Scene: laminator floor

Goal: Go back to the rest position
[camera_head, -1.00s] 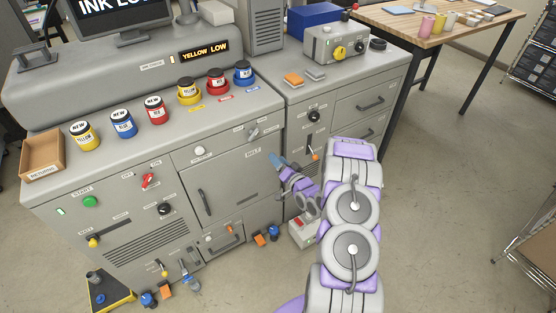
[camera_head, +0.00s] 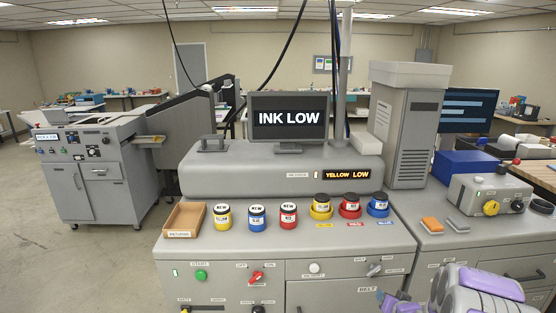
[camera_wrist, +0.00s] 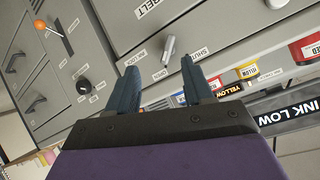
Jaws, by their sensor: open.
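My gripper shows in the wrist view (camera_wrist: 159,66) with its two blue fingers apart and nothing between them. Beyond the fingers is the grey cabinet front with a silver latch (camera_wrist: 168,50) near the BELT and SHUT labels. In the head view my purple and grey arm is at the bottom right edge, in front of the cabinet, mostly cut off by the frame. The machine's screen (camera_head: 289,118) reads INK LOW and a small display (camera_head: 347,174) reads YELLOW LOW.
Several ink jars, such as a yellow one (camera_head: 222,217), stand on the grey counter beside a brown tray (camera_head: 184,219). A control box (camera_head: 490,195) stands at right. Another grey machine (camera_head: 95,165) is at left, with open floor between it and the counter.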

